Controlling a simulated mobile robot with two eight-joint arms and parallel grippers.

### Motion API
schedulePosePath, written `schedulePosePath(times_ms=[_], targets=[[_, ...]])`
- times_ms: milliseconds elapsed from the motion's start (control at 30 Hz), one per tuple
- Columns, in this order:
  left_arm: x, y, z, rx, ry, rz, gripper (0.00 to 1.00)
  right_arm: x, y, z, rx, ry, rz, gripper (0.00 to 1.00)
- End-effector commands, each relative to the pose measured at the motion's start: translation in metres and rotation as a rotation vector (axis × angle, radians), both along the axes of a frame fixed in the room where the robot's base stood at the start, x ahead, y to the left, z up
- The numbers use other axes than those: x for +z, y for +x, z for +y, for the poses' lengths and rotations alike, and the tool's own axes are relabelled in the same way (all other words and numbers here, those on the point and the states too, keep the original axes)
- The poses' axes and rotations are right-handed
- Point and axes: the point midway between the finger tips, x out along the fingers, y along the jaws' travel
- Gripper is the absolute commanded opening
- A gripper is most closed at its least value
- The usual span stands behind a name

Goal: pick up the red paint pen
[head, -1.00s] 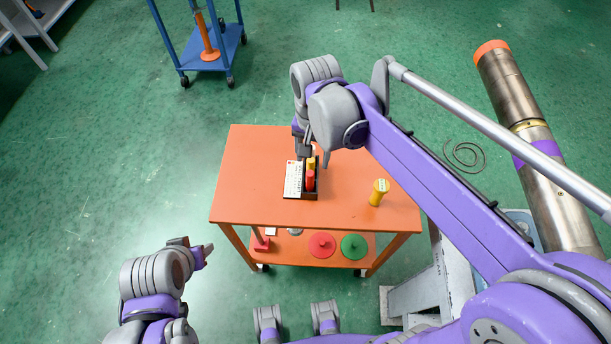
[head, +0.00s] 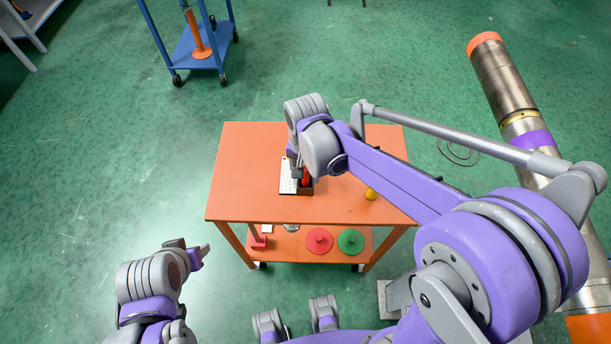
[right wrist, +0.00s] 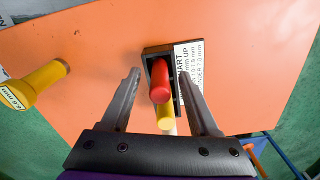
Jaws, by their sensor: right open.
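The red paint pen (right wrist: 160,82) stands in a dark holder (right wrist: 150,50) on the orange cart top; a yellow pen (right wrist: 166,117) stands beside it. In the head view the red pen (head: 307,178) shows partly below my right wrist. My right gripper (right wrist: 158,75) is open, with one finger on each side of the red pen in the wrist view; contact with the pen is not visible. The right gripper (head: 299,172) also shows in the head view over the holder. My left gripper (head: 203,254) is away from the cart at lower left; its opening is unclear.
A white printed card (right wrist: 190,58) lies beside the holder. A yellow cylinder (right wrist: 38,83) stands apart on the cart top (head: 245,185). Red (head: 319,240) and green (head: 351,241) discs lie on the lower shelf. A blue cart (head: 197,45) stands behind.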

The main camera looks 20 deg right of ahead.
Motion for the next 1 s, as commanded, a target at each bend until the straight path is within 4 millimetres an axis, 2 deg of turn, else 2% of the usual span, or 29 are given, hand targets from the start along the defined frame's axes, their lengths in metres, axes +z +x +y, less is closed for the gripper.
schedulePosePath(times_ms=[167, 500, 533, 867, 1000], targets=[[0.000, 0.000, 0.000, 0.000, 0.000, 0.000, 0.50, 0.000, 0.000, 0.000, 0.000, 0.000, 0.000, 0.61], [0.000, 0.000, 0.000, 0.000, 0.000, 0.000, 0.50, 0.000, 0.000, 0.000, 0.001, 0.000, 0.000, 0.02], [0.000, 0.000, 0.000, 0.000, 0.000, 0.000, 0.50, 0.000, 0.000, 0.000, 0.001, 0.000, 0.000, 0.00], [0.000, 0.000, 0.000, 0.000, 0.000, 0.000, 0.50, 0.001, 0.000, 0.000, 0.001, 0.000, 0.000, 0.00], [0.002, 0.000, 0.000, 0.000, 0.000, -0.001, 0.50, 0.011, 0.000, 0.000, 0.001, 0.000, 0.000, 0.00]])
